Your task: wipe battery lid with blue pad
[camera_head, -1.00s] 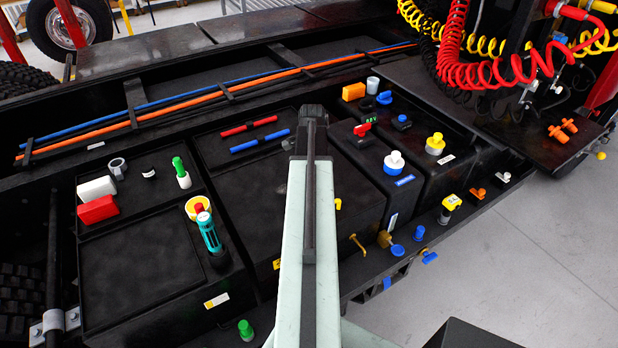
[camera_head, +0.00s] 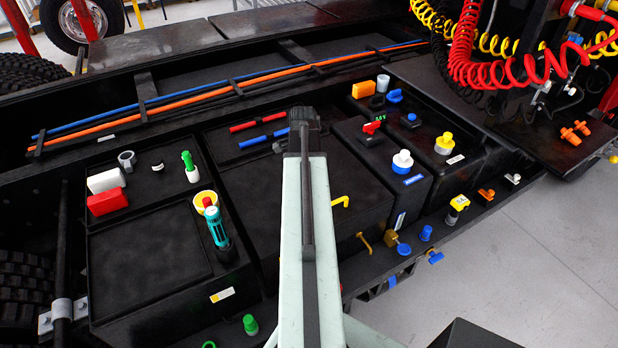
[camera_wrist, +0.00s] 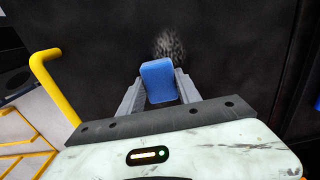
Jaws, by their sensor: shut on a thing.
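The blue pad (camera_wrist: 158,82) is clamped between the two grey fingers of my gripper (camera_wrist: 160,92) in the wrist view. Below it lies the battery lid (camera_wrist: 100,45), a flat black surface that fills most of that view. A pale grey, speckled smudge (camera_wrist: 168,45) shows on the lid just beyond the pad's far edge. I cannot tell whether the pad touches the lid. In the head view the black lid (camera_head: 262,190) is partly covered by my arm, and my gripper and the pad are hidden.
A yellow handle (camera_wrist: 48,88) stands left in the wrist view; a yellow hook (camera_head: 341,200) shows right of my arm. Red and blue rods (camera_head: 258,124) lie behind the lid.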

